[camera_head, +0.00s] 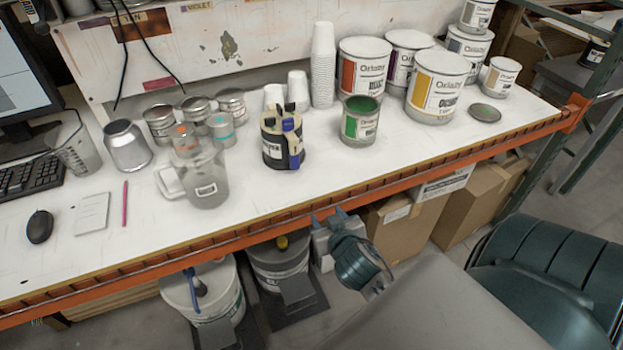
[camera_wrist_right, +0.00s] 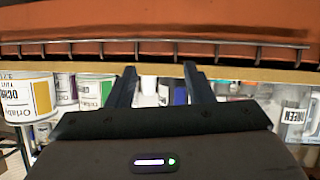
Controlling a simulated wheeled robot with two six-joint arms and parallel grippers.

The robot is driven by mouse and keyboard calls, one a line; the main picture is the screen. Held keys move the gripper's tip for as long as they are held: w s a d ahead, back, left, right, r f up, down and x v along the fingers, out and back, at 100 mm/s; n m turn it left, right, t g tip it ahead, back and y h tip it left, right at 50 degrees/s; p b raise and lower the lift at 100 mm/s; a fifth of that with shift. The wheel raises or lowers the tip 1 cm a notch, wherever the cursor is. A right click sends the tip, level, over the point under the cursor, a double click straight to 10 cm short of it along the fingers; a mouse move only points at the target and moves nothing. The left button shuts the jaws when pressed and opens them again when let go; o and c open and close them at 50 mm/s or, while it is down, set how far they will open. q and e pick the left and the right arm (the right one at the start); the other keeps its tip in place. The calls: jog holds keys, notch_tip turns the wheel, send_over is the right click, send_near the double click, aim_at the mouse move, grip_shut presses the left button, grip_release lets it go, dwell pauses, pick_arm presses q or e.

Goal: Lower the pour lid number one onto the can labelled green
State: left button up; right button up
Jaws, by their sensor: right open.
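An open can with a green label and green paint inside (camera_head: 361,121) stands upright near the front of the table. In the right wrist view a green-labelled can (camera_wrist_right: 92,92) shows left of the fingers, and a grey vessel marked GREEN (camera_wrist_right: 294,112) is at the right. A grey handled vessel (camera_head: 207,183) stands on the table, with orange-topped (camera_head: 185,139) and teal-topped (camera_head: 222,130) pieces by its rim. I cannot tell which piece is pour lid number one. My right gripper (camera_head: 328,216) is open and empty at the table's front edge; its fingers show in the wrist view (camera_wrist_right: 160,68). My left gripper is out of view.
A black holder (camera_head: 283,145) with blue items stands between the vessel and the green can. An ochre can (camera_head: 437,86) and a flat round lid (camera_head: 484,113) are at the right. The orange front beam (camera_head: 250,238) runs beside my right gripper. The front left has clear patches.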

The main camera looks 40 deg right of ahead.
aim_at(295, 153)
jog(key=w+r+t+y, duration=0.1)
jog(key=w+r+t, duration=0.45)
jog(key=r, duration=0.35)
jog(key=p+x, duration=0.1)
jog(key=x, duration=0.2)
jog(key=p+x, duration=0.2)
jog(key=x, duration=0.1)
jog(key=p+x, duration=0.1)
jog(key=x, duration=0.2)
jog(key=shift+w+a+f, duration=0.25)
jog(key=shift+w+f, duration=0.05)
jog(key=shift+w, duration=0.05)
jog(key=shift+w+d+f+p, duration=0.15)
jog(key=shift+w+p, duration=0.2)
jog(key=shift+w, duration=0.25)
grip_shut()
jog(key=shift+r, duration=0.25)
jog(key=shift+r, duration=0.3)
